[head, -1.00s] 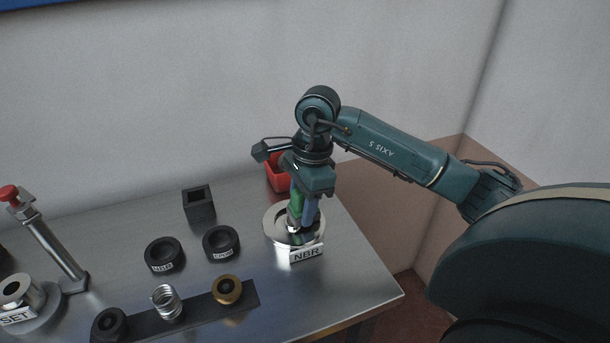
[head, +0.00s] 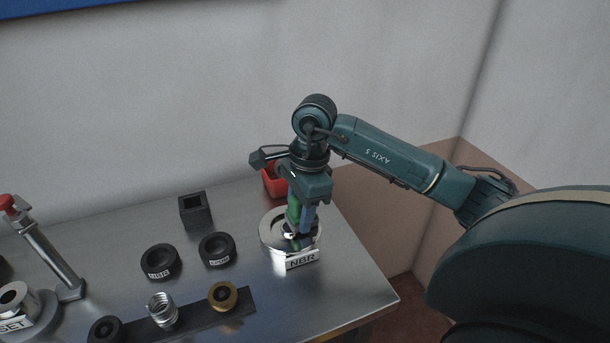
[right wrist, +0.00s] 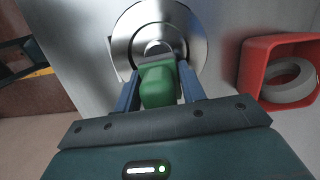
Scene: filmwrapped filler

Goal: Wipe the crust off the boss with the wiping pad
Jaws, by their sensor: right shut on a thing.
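My right gripper (head: 300,228) is shut on a green wiping pad (head: 293,208) and holds it over the round metal dish labelled NBR (head: 272,234). In the right wrist view the pad (right wrist: 158,88) sits between the blue fingers, its far end at the rounded boss (right wrist: 153,48) in the middle of the dish (right wrist: 190,30). I cannot tell whether the pad touches the boss. The pad and fingers hide part of the boss, and no crust can be made out. My left gripper is not in view.
A red bin (head: 273,184) stands behind the dish; a grey ring (right wrist: 290,82) lies in it. To the left are a black square holder (head: 195,210), two black rings (head: 161,261) (head: 217,250), a spring (head: 162,308), a brass ring (head: 222,296) and a red-topped lever (head: 45,250).

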